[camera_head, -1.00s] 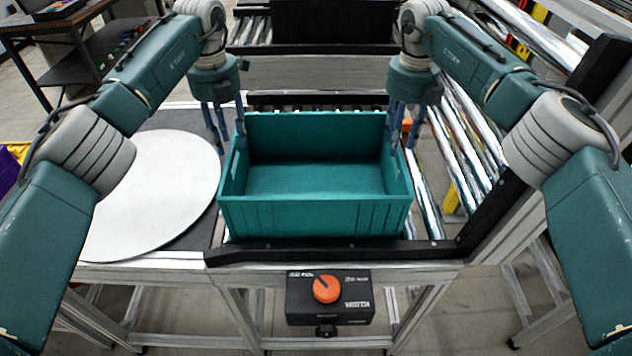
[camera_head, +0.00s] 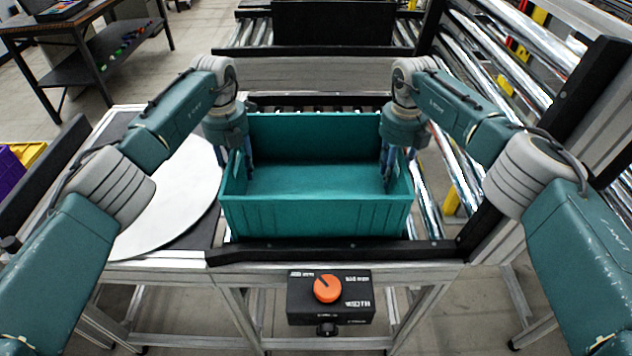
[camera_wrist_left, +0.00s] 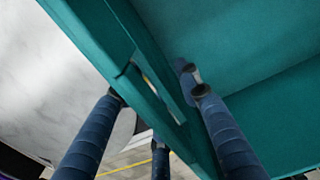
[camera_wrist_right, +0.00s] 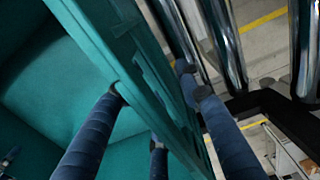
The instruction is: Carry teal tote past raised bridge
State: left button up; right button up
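The teal tote (camera_head: 315,216) is an open, empty box standing level at the middle of the station, behind a black front rail. My left gripper (camera_head: 240,165) is at its left wall. In the left wrist view, its blue fingers (camera_wrist_left: 155,100) are spread, on both sides of the slotted wall. My right gripper (camera_head: 397,165) is at the right wall. In the right wrist view, its fingers (camera_wrist_right: 160,95) are also spread on both sides of the wall. A black-edged metal frame (camera_head: 560,120) rises at the right; I cannot tell whether it is the raised bridge.
A white round plate (camera_head: 170,195) lies left of the tote. A black box with an orange knob (camera_head: 327,289) hangs at the front. Rollers (camera_head: 470,160) run along the right. A black bin (camera_head: 335,22) stands on the rollers behind. A dark shelf table (camera_head: 95,60) is at the back left.

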aim_at(233, 155)
pick_arm(q)
jog(key=shift+f, duration=0.15)
pick_arm(e)
jog(key=shift+f, duration=0.15)
pick_arm(q)
grip_shut()
pick_arm(e)
grip_shut()
pick_arm(q)
jog(key=shift+w+r, duration=0.15)
jog(key=shift+r, duration=0.15)
pick_arm(e)
jog(key=shift+w+r, duration=0.15)
jog(key=shift+r, duration=0.15)
